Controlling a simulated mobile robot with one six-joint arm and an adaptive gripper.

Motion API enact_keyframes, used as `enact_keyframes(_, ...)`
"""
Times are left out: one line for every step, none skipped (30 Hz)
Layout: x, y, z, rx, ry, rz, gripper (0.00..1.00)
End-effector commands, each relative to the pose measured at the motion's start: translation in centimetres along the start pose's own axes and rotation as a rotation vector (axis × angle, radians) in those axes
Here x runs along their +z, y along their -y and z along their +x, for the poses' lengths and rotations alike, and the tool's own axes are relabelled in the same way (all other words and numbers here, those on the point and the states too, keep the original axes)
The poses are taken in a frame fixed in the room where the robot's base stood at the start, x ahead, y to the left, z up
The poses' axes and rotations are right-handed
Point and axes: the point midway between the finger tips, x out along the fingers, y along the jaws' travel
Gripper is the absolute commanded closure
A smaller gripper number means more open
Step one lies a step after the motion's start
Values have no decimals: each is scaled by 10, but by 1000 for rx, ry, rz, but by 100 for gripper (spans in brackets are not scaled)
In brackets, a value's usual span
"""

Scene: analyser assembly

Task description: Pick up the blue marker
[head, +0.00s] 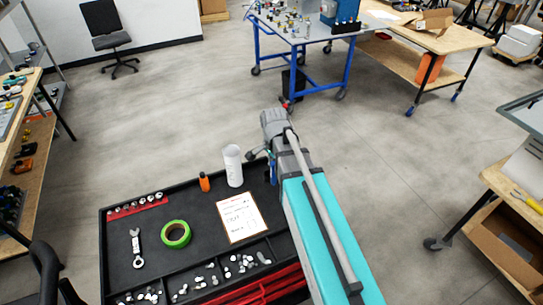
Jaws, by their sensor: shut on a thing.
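My arm reaches forward over the right side of a black tool tray (118,243). My gripper (262,158) shows only in small part beside the tray's far right corner, largely hidden behind my arm. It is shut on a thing. A small dark blue bit (268,176) shows just below it, at the arm's edge, and looks like the blue marker. Most of it is hidden, so its tilt and whether it touches the tray cannot be told.
The tray also holds a white cylinder (233,166), an orange bottle (204,182), green tape (176,234), a wrench (137,248), a printed sheet (240,217) and small parts in front compartments. A blue-framed table (303,38) and wooden benches (432,42) stand farther off. Open floor lies between.

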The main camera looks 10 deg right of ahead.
Motion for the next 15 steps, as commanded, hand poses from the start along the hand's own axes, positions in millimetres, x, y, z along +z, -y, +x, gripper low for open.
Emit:
enact_keyframes(2,-5,-3,0,0,0,100)
enact_keyframes(3,-6,-4,0,0,0,100)
enact_keyframes(4,-7,-4,0,0,0,100)
enact_keyframes(4,-8,-4,0,0,0,100)
enact_keyframes(4,-8,-4,0,0,0,100)
enact_keyframes(5,-9,-4,0,0,0,100)
enact_keyframes(5,-9,-4,0,0,0,100)
enact_keyframes(5,-9,-4,0,0,1,100)
enact_keyframes(5,-9,-4,0,0,1,100)
enact_keyframes(5,-9,-4,0,0,1,100)
enact_keyframes(5,-9,-4,0,0,1,100)
enact_keyframes(5,-9,-4,0,0,1,100)
enact_keyframes(5,-9,-4,0,0,1,100)
enact_keyframes(5,-9,-4,0,0,1,100)
enact_keyframes(5,-9,-4,0,0,1,100)
